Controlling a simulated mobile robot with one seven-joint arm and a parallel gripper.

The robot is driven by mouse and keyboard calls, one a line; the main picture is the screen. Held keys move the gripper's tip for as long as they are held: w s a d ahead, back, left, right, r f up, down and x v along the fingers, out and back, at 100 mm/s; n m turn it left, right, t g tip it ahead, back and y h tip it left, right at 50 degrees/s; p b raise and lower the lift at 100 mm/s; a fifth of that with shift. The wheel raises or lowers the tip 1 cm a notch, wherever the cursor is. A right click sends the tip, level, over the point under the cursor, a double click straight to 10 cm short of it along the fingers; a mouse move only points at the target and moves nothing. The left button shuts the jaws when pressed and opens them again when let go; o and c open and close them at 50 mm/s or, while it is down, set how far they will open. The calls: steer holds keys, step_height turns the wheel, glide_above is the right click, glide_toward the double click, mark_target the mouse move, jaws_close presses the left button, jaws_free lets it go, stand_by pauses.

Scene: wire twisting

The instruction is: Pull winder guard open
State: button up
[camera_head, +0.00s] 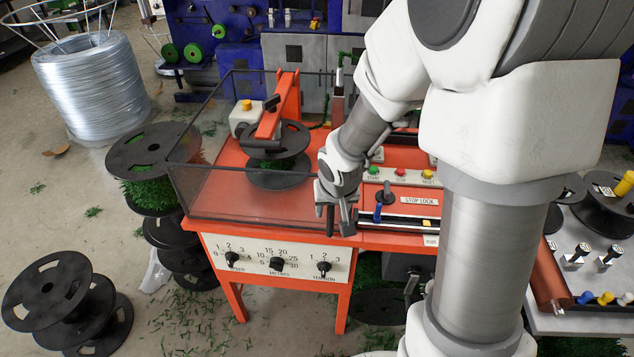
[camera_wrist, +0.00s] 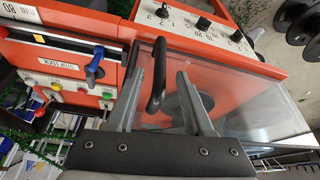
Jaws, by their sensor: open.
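The winder guard (camera_head: 225,195) is a clear box with dark edges. It stands down over the orange winder table, around a black spool (camera_head: 275,178) and an orange arm (camera_head: 285,105). In the wrist view the clear pane (camera_wrist: 245,110) fills the right, and a black bar handle (camera_wrist: 157,75) stands out from its edge. My gripper (camera_head: 337,218) is at the guard's front right corner. In the wrist view its two fingers (camera_wrist: 160,64) are apart, with the handle between them. I see no clear contact. My arm hides part of the guard's right side in the head view.
Right of the guard are a blue lever (camera_head: 378,212) by a "STOP LOCK" label and coloured buttons (camera_head: 400,172). Three knobs (camera_head: 277,264) are on the front panel. Black spools (camera_head: 70,305) stand on the floor at left, near a wire coil (camera_head: 92,85).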

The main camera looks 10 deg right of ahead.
mark_target(331, 212)
steer(key=shift+b+x, duration=0.45)
steer(key=shift+x, duration=1.9)
jaws_close()
steer(key=shift+r, duration=0.1)
